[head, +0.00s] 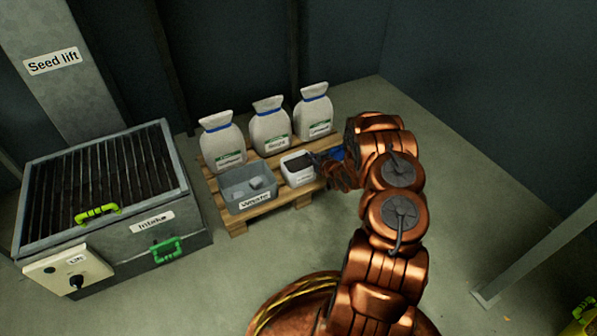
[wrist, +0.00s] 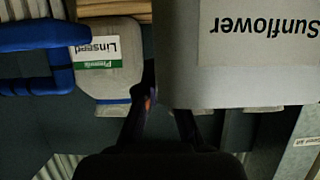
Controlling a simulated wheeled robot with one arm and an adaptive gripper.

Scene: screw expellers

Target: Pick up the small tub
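The small tub (head: 298,178) is white with dark contents and stands upright at the right front of a wooden pallet. In the wrist view it looms large and inverted, with a "Sunflower" label on its pale wall (wrist: 230,85). My gripper (head: 318,158) is at the tub's right rear rim. In the wrist view, one dark finger of my gripper (wrist: 163,98) shows beside the tub's edge. The other finger passes partly out of sight behind the tub. Whether the fingers touch or pinch the tub cannot be told.
A grey bin (head: 237,205) with pale lumps sits left of the tub. Three white sacks (head: 271,128) stand behind on the pallet (head: 268,209). A blue handled object (wrist: 35,35) is close by. The grated intake box (head: 100,190) is to the left; open floor (head: 480,190) is to the right.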

